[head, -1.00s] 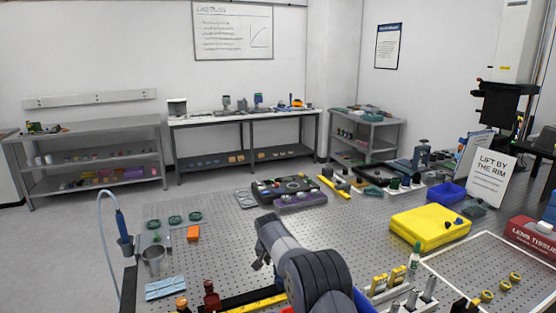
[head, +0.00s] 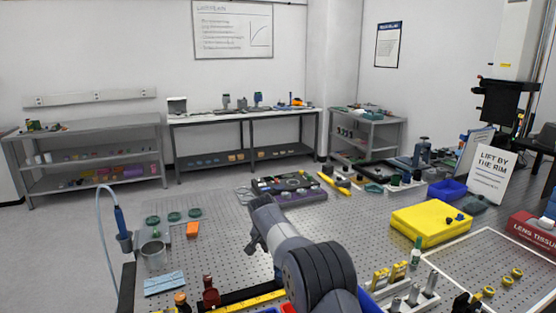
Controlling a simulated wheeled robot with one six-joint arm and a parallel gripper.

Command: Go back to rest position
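My arm rises from the bottom edge of the head view, right of the middle, over the perforated optical table (head: 345,228). My gripper (head: 252,246) is at the far end of the arm, pointing away and down. Its fingers are small and partly hidden by the wrist, so I cannot see whether they are apart or together. I see no object held in it. Beyond it, a dark tray with round parts (head: 290,188) lies on the table, clear of the gripper.
Left are an orange block (head: 193,230), a metal cup (head: 153,255) and a blue cloth (head: 164,283). Right are a yellow case (head: 430,228), a blue bin (head: 447,190), a sign (head: 490,172) and a red tissue box (head: 535,235). A green-capped bottle (head: 416,252) stands near the arm.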

